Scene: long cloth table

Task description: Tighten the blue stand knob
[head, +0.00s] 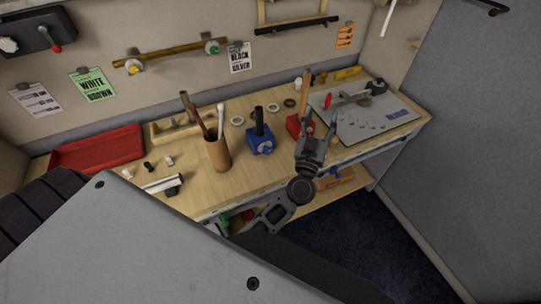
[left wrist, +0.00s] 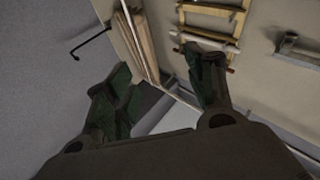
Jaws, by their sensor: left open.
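The blue stand (head: 261,141) stands on the wooden table top in the head view, with a black post rising from it. A small pale round part, which looks like its knob (head: 267,149), shows on its front side. My left gripper (head: 317,130) is to the right of the stand, near the table's front edge, with its fingers pointing up in the picture. It is open and apart from the stand. In the left wrist view the left gripper (left wrist: 162,68) has its fingers spread with nothing between them. The stand is not in that view. My right gripper is not in view.
A brown cup (head: 218,154) with tools stands left of the stand. A red block (head: 293,127) and a wooden-handled tool (head: 306,95) are close to the left gripper. A grey board (head: 350,130) lies right, a red tray (head: 97,150) far left. Pale rings lie behind the stand.

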